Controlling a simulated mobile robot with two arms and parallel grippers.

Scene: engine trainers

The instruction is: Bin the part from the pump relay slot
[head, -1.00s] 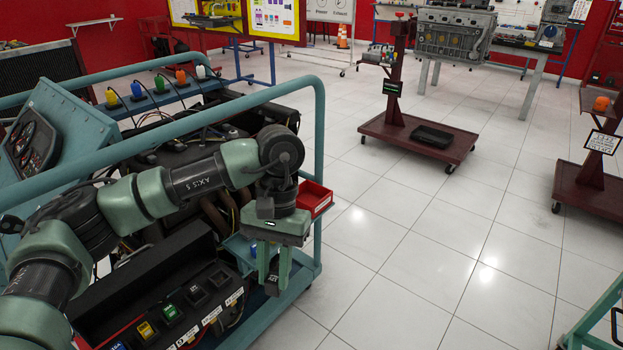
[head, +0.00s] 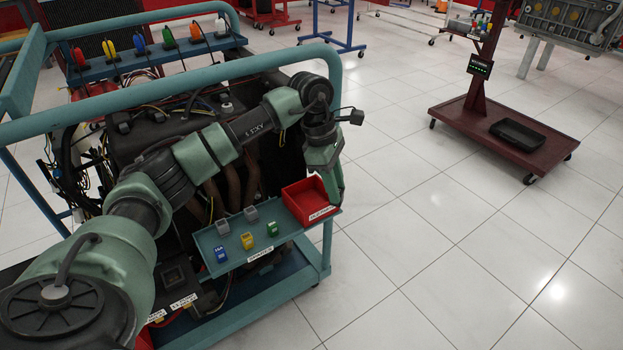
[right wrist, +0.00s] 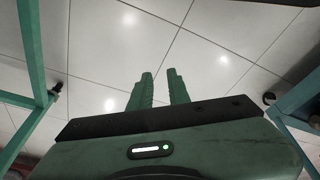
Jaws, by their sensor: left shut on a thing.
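My left gripper (head: 332,186) is at the right side of the red bin (head: 303,203), with its fingers pointing down at the bin's far right rim. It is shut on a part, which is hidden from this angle. The slot panel (head: 176,283) is at the lower left, partly covered by my left arm; its labels are too small to read for sure, so I cannot tell which slot is the pump relay's. My right gripper (right wrist: 160,76) shows in the right wrist view with its fingers apart and only floor between them.
A blue spares tray (head: 288,234) beside the bin holds several small relays, in blue, yellow, green and grey. The teal frame rail (head: 180,78) runs behind my left arm. A maroon cart (head: 480,128) with a black tray (head: 517,133) stands at upper right. The tiled floor at right is clear.

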